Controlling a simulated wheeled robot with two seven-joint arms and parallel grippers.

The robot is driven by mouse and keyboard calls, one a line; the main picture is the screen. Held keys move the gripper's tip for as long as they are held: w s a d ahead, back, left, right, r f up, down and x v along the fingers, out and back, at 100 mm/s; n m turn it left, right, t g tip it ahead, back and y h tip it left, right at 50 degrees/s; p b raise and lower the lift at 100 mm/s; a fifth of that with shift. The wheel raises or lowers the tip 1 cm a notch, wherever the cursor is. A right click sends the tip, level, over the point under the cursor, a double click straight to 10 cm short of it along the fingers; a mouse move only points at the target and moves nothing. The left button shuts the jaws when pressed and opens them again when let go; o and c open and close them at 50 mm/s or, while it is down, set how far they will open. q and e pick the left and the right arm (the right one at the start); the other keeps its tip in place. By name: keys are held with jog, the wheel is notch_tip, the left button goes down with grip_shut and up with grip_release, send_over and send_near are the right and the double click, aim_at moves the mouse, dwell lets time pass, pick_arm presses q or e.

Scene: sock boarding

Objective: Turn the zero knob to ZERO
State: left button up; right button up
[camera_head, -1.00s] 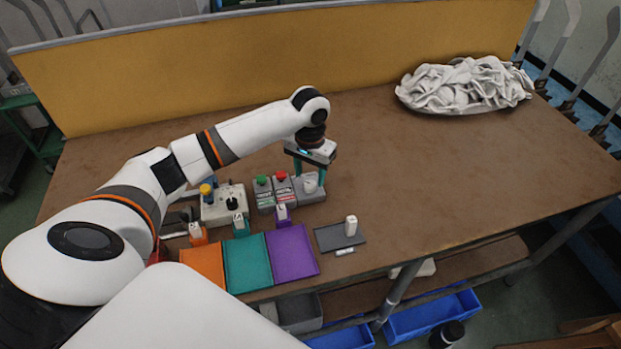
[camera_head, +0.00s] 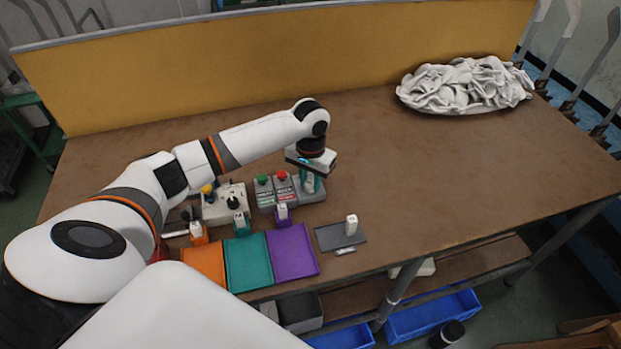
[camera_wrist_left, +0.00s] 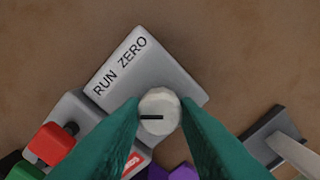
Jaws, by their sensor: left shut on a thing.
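The zero knob (camera_wrist_left: 160,104) is a round white knob with a short black line that points left in the left wrist view. It sits on a grey box (camera_wrist_left: 180,72) printed RUN and ZERO; the line lies nearer the RUN side. My left gripper (camera_wrist_left: 158,118) points down with its teal fingers shut on the knob from both sides. In the head view the left gripper (camera_head: 311,184) is over the grey box (camera_head: 316,194), and its fingers hide most of the knob. My right gripper is not in view.
Beside the box stand a red-button box (camera_head: 282,190), a green-button box (camera_head: 264,196) and a control box with a black knob (camera_head: 215,207). Orange (camera_head: 204,264), teal (camera_head: 247,263) and purple (camera_head: 292,254) trays lie in front. A white cloth pile (camera_head: 466,87) is far right.

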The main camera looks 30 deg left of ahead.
pick_arm(q)
jog(key=shift+r+m+p, duration=0.2)
jog(key=shift+m+p, duration=0.2)
jog(key=shift+p, duration=0.35)
jog(key=m+p, duration=0.3)
jog(key=shift+r+p, duration=0.1)
jog(key=shift+p, duration=0.2)
jog(key=m+p, duration=0.2)
jog(key=m, duration=0.1)
jog(key=shift+m+p, duration=0.3)
jog(key=m+p, duration=0.1)
jog(key=m, duration=0.3)
jog(key=shift+f+m+p, duration=0.2)
jog(key=shift+m+p, duration=0.1)
jog(key=shift+p, duration=0.1)
jog(key=m, duration=0.2)
jog(key=shift+m, duration=0.3)
jog(key=shift+m+p, duration=0.4)
jog(key=shift+m, duration=1.1)
jog(key=shift+f+m, duration=0.1)
jog(key=shift+m, duration=0.2)
jog(key=o, duration=1)
jog(key=shift+c, duration=0.2)
